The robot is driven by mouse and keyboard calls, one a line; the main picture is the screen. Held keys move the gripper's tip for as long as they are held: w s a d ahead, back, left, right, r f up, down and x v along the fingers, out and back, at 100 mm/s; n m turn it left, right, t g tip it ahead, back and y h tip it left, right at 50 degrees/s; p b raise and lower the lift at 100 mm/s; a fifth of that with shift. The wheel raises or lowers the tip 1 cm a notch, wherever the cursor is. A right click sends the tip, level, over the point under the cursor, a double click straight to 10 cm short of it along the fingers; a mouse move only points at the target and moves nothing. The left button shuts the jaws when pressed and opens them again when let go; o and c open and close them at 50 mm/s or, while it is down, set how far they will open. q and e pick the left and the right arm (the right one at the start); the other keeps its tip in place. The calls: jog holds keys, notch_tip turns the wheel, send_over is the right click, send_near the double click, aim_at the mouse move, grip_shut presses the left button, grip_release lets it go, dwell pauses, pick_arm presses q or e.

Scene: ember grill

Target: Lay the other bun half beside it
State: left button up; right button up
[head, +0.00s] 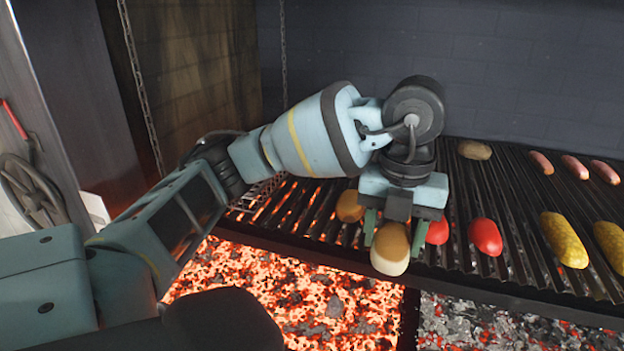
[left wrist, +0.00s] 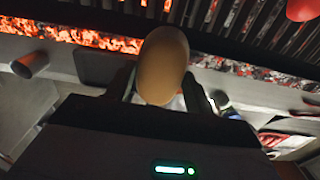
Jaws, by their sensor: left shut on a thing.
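My left gripper (head: 392,235) is shut on a bun half (head: 390,249), tan on top with a paler underside. It holds the bun half at the front edge of the grill grate, in front of the bars. The held bun half also shows in the left wrist view (left wrist: 162,66), between the two dark fingers. Another brown bun half (head: 350,206) lies on the grate just left of my left gripper. My right gripper is not in view.
Red tomato-like pieces (head: 485,236) lie on the grate (head: 510,215) right of the gripper, with yellow corn (head: 564,239) farther right. Sausages (head: 575,167) and a brown potato-like item (head: 474,150) lie behind. Glowing coals (head: 300,290) lie below in front.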

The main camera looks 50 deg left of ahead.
pick_arm(q)
jog(key=shift+w, duration=0.1)
jog(key=w+a, duration=0.3)
jog(key=w, duration=0.1)
jog(key=w+a+f, duration=0.1)
jog(key=w+a, duration=0.2)
jog(key=w, duration=0.1)
jog(key=w+a, duration=0.3)
jog(key=w, duration=0.1)
jog(key=shift+a+f, duration=0.15)
jog(key=shift+w+a, duration=0.25)
jog(key=shift+f, duration=1.85)
jog(key=shift+f, duration=0.1)
jog(key=o, duration=0.7)
